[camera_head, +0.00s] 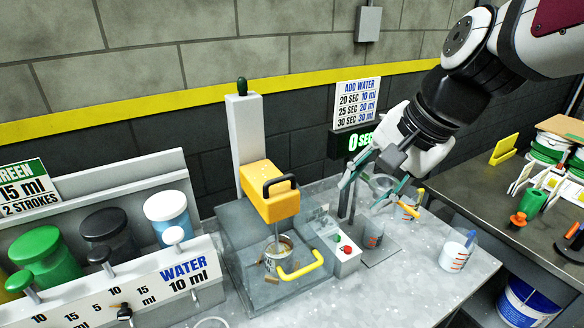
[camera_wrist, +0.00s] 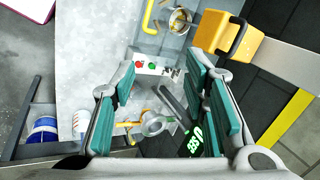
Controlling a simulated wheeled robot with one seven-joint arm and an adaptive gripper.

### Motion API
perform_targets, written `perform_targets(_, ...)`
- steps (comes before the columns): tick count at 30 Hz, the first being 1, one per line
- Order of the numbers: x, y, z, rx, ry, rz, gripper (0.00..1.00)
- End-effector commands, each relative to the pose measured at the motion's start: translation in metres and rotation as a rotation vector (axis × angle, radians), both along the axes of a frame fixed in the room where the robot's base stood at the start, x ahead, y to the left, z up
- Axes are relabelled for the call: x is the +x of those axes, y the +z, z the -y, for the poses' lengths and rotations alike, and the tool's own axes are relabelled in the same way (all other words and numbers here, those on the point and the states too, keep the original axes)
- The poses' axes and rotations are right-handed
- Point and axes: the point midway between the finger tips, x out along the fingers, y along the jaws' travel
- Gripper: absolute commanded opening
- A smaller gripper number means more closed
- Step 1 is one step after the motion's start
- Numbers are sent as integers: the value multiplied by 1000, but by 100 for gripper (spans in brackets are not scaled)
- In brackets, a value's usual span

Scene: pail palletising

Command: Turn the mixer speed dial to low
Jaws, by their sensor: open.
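The mixer has a yellow head (camera_head: 268,192) on a grey column, with a bowl (camera_head: 278,253) below it. Its white control box (camera_head: 346,262) has a red button (camera_head: 347,249) and a green button, and sits to the left of and below my gripper. A small dark dial-like mark shows at the box's end in the wrist view (camera_wrist: 172,72); its setting is too small to read. My gripper (camera_head: 370,184) is open and empty, held above the table beyond the box. In the wrist view its teal fingers (camera_wrist: 160,85) are spread, with the box visible between and beyond them.
A yellow handle (camera_head: 300,268) sticks out before the mixer. Another cup (camera_head: 456,252) stands right; the table's front right is clear.

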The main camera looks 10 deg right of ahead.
Motion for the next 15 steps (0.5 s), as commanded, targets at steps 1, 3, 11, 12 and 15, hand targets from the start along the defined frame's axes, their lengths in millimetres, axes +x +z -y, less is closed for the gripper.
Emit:
perform_targets(1,16,-10,1,39,-68,-34,41)
perform_targets(3,36,-20,1,101,-181,-82,41)
perform_targets(11,112,-70,11,289,-621,-246,41)
perform_targets(12,123,-79,13,313,-689,-268,41)
perform_targets(15,151,-103,20,365,-863,-320,41)
